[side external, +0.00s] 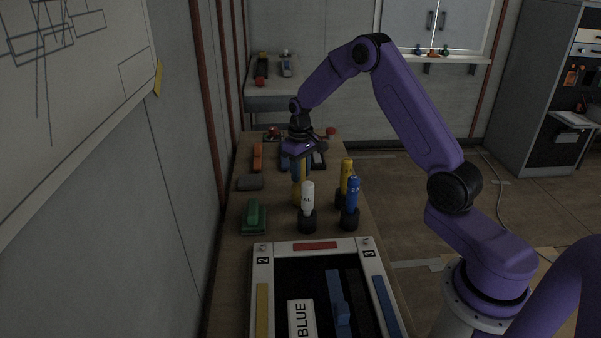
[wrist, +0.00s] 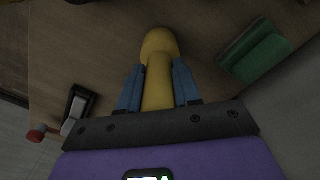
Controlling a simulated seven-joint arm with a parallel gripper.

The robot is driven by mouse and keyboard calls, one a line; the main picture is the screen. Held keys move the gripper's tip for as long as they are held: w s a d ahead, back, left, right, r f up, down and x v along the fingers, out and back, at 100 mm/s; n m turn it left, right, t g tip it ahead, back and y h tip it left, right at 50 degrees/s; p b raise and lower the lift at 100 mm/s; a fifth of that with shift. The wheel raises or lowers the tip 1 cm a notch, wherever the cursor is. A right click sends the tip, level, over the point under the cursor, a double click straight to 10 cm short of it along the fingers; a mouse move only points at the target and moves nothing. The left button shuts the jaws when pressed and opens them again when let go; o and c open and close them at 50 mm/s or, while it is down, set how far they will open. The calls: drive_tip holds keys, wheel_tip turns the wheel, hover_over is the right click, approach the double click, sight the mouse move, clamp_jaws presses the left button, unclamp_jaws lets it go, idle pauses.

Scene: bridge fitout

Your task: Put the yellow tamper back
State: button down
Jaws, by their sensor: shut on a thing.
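My gripper (side external: 300,178) is over the long wooden bench, behind the white bottle. In the wrist view its two blue fingers (wrist: 157,72) are shut on the yellow tamper (wrist: 160,45), one on each side of its handle. The tamper's rounded yellow end points away from the gripper. In the side view the tamper (side external: 297,192) shows just below the fingers, partly hidden by the white bottle. I cannot tell whether its lower end touches the bench.
A white bottle (side external: 307,197), a blue bottle (side external: 352,196) and a yellow bottle (side external: 347,172) stand in black holders close by. A green block (side external: 254,218) lies to the left. A white-framed tray (side external: 262,270) with a blue tool (side external: 337,300) is at the front.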

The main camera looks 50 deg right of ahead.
drive_tip(key=shift+f, duration=0.25)
drive_tip(key=shift+f, duration=0.15)
drive_tip(key=c, duration=0.8)
unclamp_jaws()
